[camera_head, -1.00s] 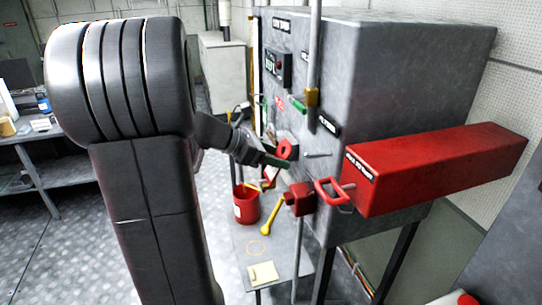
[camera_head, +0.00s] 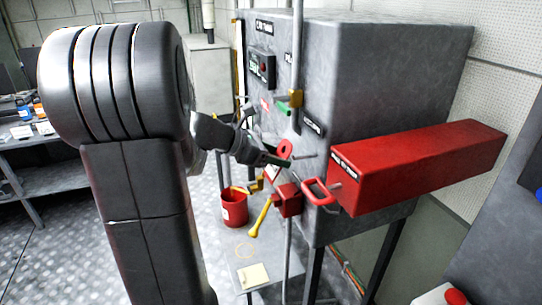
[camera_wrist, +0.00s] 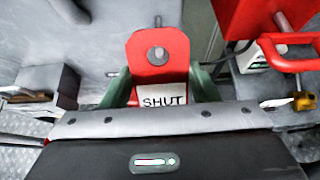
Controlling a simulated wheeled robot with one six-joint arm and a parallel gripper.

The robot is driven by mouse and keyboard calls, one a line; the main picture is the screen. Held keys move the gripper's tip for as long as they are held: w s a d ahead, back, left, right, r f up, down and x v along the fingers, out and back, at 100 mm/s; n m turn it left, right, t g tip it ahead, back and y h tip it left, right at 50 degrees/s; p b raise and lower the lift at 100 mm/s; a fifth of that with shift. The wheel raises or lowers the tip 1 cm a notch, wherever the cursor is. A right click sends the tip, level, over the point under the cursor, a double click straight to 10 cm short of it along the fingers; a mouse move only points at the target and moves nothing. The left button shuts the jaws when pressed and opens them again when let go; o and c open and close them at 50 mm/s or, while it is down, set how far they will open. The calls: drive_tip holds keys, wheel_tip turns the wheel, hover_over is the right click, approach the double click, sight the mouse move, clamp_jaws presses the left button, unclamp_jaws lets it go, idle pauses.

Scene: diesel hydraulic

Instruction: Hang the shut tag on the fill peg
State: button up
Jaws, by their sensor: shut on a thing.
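My gripper (camera_head: 282,160) is shut on the red shut tag (camera_head: 286,148), in front of the grey cabinet. In the wrist view the tag (camera_wrist: 158,76) stands between the green fingers, with a round hole near its top and a white "SHUT" label. A thin grey peg (camera_head: 305,156) juts from the cabinet just right of the tag in the head view, under a small dark label; I cannot read that label. A small grey stub (camera_wrist: 158,21) shows above the tag's top edge in the wrist view. The tag appears apart from the peg; exact alignment is unclear.
A red box (camera_head: 420,168) with a red handle (camera_head: 320,191) projects at the right, close to the peg. A red valve block (camera_head: 288,201) with a yellow lever (camera_head: 261,216) sits below. A red bucket (camera_head: 234,208) stands lower left. A vertical pipe (camera_head: 297,60) runs above.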

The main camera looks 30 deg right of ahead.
drive_tip(key=shift+d+f, duration=0.35)
drive_tip(key=shift+d, duration=0.3)
drive_tip(key=d+f+b, duration=0.1)
drive_tip(key=f+b, duration=0.1)
drive_tip(key=b, duration=0.1)
drive_tip(key=shift+s+d+f, duration=0.15)
drive_tip(key=shift+d+f, duration=0.2)
drive_tip(key=shift+f, duration=0.05)
drive_tip(key=shift+s+d+f+h+b, duration=0.1)
drive_tip(key=shift+d+h+b, duration=0.25)
drive_tip(key=shift+b, duration=0.6)
drive_tip(key=shift+w+d+f+h+b, duration=0.15)
drive_tip(key=shift+h+b, duration=0.35)
drive_tip(key=shift+b, duration=0.4)
drive_tip(key=shift+s+d+f+h+b, duration=0.2)
drive_tip(key=shift+h+b, duration=0.25)
drive_tip(key=shift+b, duration=0.5)
drive_tip(key=shift+d+f+g+h+b, duration=0.15)
drive_tip(key=shift+d+h+b, duration=0.55)
drive_tip(key=shift+b, duration=1.35)
drive_tip(key=shift+d+f+g+h+b, duration=0.15)
drive_tip(key=shift+d+h+b, duration=0.25)
drive_tip(key=shift+h+b, duration=1.1)
drive_tip(key=o, duration=0.9)
drive_tip(key=shift+y+b, duration=0.5)
drive_tip(key=shift+o, duration=0.2)
